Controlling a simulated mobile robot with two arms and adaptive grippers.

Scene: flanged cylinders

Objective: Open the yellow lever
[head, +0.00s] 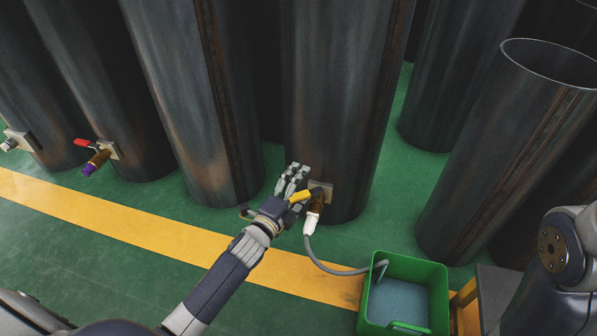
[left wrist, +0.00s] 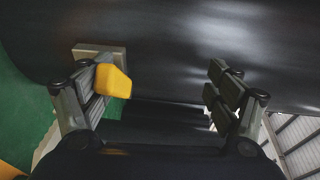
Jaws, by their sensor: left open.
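The yellow lever (head: 300,196) sits on a brown valve (head: 316,204) low on a dark cylinder in the head view. My left gripper (head: 290,183) is right beside the lever, with its fingers near the cylinder's wall. In the left wrist view my left gripper (left wrist: 164,84) is open, with a wide gap between its fingers. The yellow lever (left wrist: 113,81) shows at the left finger, on the inner side of it. I cannot tell whether they touch. The rest of the valve is mostly hidden in the left wrist view. My right gripper is not in view.
A white fitting and grey hose (head: 322,262) run from the valve to a green bin (head: 438,290) holding liquid. Another valve with a red lever (head: 82,143) is at left. Tall dark cylinders (head: 205,100) stand around. Green floor with a yellow stripe (head: 130,221) lies in front.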

